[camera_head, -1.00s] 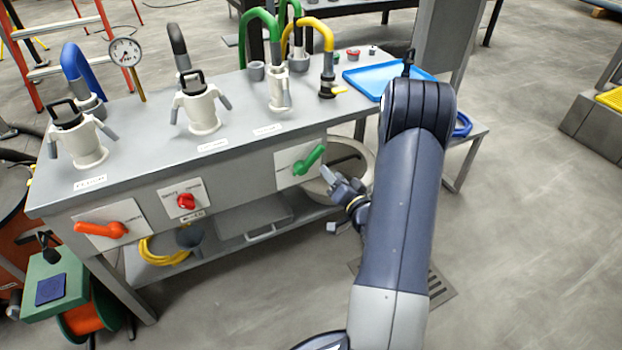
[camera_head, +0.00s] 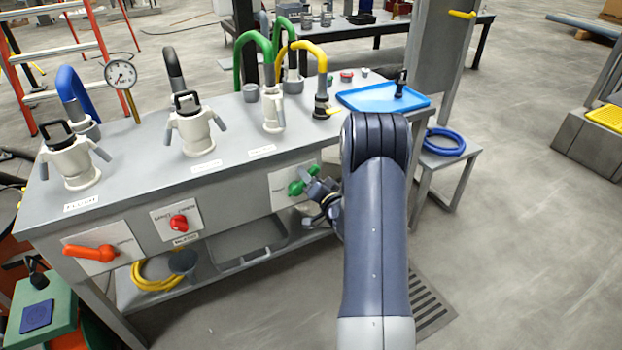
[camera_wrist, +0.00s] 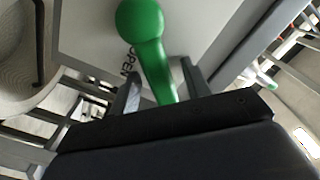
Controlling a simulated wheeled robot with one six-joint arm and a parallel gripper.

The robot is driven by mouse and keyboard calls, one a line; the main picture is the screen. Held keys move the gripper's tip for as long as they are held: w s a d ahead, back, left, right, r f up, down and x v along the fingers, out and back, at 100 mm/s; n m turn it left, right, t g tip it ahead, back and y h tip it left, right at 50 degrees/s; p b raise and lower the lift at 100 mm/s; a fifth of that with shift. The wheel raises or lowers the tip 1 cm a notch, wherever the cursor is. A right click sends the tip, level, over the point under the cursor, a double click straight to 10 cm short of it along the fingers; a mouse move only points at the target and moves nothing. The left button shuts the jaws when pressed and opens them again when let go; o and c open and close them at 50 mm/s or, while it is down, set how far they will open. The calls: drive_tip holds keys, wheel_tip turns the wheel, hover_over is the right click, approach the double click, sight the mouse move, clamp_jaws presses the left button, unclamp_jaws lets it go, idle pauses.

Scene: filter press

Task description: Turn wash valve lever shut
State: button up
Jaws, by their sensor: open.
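A green lever (camera_head: 296,187) is on a pale plate on the front of the grey bench, at its right end. Its handle slants up to the right in the head view. In the wrist view the green lever (camera_wrist: 152,50) has its round hub at the top and its handle running down between my fingers, with the word OPEN beside it. My gripper (camera_head: 318,192) is at the lever, and its two fingers (camera_wrist: 163,85) stand apart on either side of the handle. Whether they touch it cannot be told. The handle's end is hidden by the gripper body.
An orange lever (camera_head: 92,252) and a red knob (camera_head: 179,223) are on the same bench front. White fittings, hoses and a blue tray (camera_head: 375,98) are on top. A stool with a blue hose coil (camera_head: 444,142) stands right.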

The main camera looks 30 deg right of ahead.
clamp_jaws()
idle(0.5)
